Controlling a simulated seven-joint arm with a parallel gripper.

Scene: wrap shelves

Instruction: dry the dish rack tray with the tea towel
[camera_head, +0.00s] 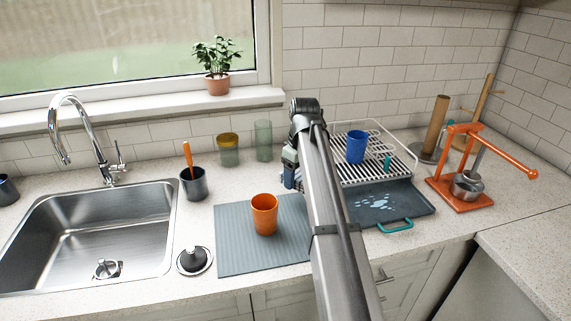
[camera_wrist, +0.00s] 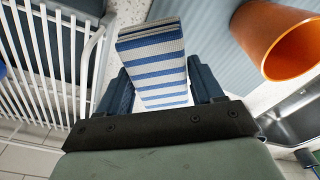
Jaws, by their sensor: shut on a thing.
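The dish rack tray (camera_head: 412,197) is a dark grey-blue tray with a teal handle (camera_head: 395,226), lying at the front of the white wire dish rack (camera_head: 378,147). Pale wet spots (camera_head: 376,201) show on its surface. The tea towel (camera_wrist: 152,62), striped blue and white, is folded and pinched between both fingers of my gripper (camera_wrist: 158,78). In the head view my gripper (camera_head: 289,162) is mostly hidden behind my arm, left of the rack and tray. Only a sliver of the towel (camera_head: 296,180) shows there.
A blue cup (camera_head: 356,146) stands on the rack. An orange cup (camera_head: 264,215) stands on the grey ribbed mat (camera_head: 236,245) left of my arm. An orange press (camera_head: 460,195) stands right of the tray. The sink (camera_head: 95,235) is at left.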

